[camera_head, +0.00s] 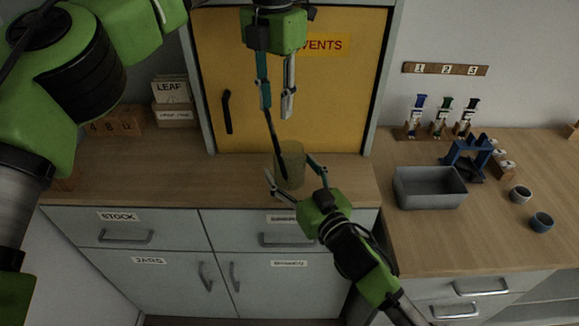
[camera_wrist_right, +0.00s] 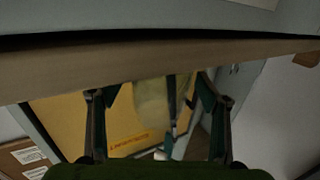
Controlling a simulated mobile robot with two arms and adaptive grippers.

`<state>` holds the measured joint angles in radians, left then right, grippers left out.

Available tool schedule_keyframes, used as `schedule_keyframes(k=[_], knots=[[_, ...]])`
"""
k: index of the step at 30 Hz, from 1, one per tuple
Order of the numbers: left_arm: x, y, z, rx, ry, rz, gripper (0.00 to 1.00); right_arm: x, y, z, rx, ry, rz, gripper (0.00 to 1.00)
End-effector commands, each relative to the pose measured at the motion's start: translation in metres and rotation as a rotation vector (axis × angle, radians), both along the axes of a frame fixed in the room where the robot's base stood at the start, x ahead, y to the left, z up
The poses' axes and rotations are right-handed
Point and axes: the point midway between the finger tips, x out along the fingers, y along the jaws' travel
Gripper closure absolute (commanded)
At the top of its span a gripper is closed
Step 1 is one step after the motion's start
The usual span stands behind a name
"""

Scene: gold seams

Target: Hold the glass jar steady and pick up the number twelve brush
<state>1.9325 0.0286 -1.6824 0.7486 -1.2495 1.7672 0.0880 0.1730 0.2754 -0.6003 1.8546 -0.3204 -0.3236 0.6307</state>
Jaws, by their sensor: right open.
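A cloudy, yellowish glass jar (camera_head: 294,162) stands near the front edge of the wooden counter. One dark, slim brush (camera_head: 274,135) leans in it, tilted up and left; its number is not readable. My left gripper (camera_head: 277,108) points down above the jar, fingers apart, with the brush's upper end beside its left finger. My right gripper (camera_head: 290,165) is open with a finger on either side of the jar; contact cannot be told. The right wrist view, upside down, shows the jar (camera_wrist_right: 152,103) between the open fingers of this gripper (camera_wrist_right: 152,88).
A yellow cabinet door (camera_head: 325,110) is behind the jar. Labelled boxes (camera_head: 173,103) are at the left. On the right counter are a grey tray (camera_head: 430,202), a blue stand (camera_head: 466,158), small cups (camera_head: 541,222) and several upright coloured items. The counter left of the jar is clear.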

Motion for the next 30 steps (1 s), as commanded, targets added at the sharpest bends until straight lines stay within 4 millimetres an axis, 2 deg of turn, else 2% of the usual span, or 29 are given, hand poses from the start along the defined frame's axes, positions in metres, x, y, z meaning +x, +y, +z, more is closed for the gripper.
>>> schedule_keyframes(k=[4, 14, 18, 20, 26, 30], knots=[[0.0, 0.0, 0.0, 0.0, 0.0, 0.0, 0.72, 0.01, 0.006, 0.0, 0.0, 0.0, 0.001, 0.31], [0.0, 0.0, 0.0, 0.0, 0.0, 0.0, 0.72, 0.012, 0.007, 0.0, 0.0, 0.0, 0.001, 0.31], [0.0, 0.0, 0.0, 0.0, 0.0, 0.0, 0.72, 0.012, 0.007, 0.0, 0.0, 0.0, 0.001, 0.67], [0.0, 0.0, 0.0, 0.0, 0.0, 0.0, 0.72, 0.012, 0.007, 0.0, 0.0, 0.0, 0.001, 0.79], [0.0, -0.001, -0.001, -0.001, 0.002, -0.002, 0.73, 0.011, 0.007, 0.0, 0.0, 0.0, 0.001, 0.79], [-0.014, -0.017, -0.016, -0.046, 0.059, -0.065, 0.73, 0.011, 0.007, 0.0, 0.0, 0.0, 0.001, 0.79]])
